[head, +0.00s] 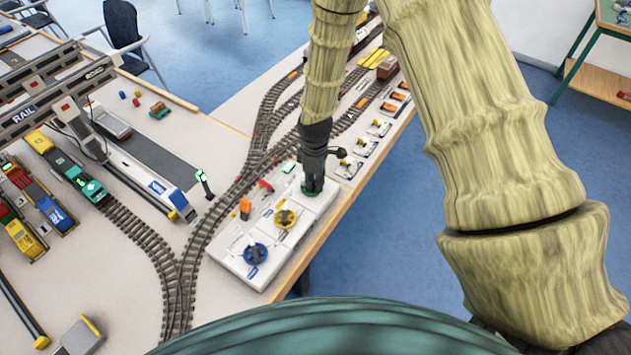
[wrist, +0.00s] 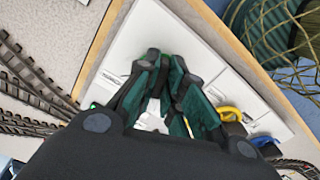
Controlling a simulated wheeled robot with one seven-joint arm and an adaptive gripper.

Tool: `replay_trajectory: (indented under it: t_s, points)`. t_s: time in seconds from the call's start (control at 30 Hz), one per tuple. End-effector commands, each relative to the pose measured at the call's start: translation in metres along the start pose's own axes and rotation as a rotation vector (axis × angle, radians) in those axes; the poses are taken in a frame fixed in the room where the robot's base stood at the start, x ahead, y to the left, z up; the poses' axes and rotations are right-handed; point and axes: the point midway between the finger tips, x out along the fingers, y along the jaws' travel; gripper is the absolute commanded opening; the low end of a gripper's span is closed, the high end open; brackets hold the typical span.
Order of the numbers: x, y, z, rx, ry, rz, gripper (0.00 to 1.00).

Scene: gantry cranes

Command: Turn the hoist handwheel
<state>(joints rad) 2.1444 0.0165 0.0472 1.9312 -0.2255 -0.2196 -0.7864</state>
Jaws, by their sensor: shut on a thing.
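The control panel (head: 283,245) is a white box on the table edge with several handwheels in a row. The blue handwheel (head: 255,254) is nearest, the yellow handwheel (head: 285,219) is in the middle, and the green handwheel (head: 313,190) is at the far end. I cannot read which one is labelled hoist. My gripper (head: 313,180) points down over the green handwheel and is shut on it, hiding most of it. In the wrist view my fingers (wrist: 163,62) are close over the panel, and the yellow handwheel (wrist: 230,114) shows to their right.
A model gantry crane (head: 60,95) stands over wagons at the left. Several small switches (head: 365,147) line the table edge beyond.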

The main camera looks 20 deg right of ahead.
Motion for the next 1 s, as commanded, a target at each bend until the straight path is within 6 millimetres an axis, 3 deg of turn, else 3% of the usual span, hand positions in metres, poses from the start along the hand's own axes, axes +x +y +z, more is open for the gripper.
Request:
replay_trajectory:
  t_s: [0.4,1.0]
  points:
    - [0.0001,-0.0021,-0.0004,0.265,0.001,0.002,0.00]
    - [-0.0009,-0.0023,-0.0010,0.337,0.002,0.002,0.00]
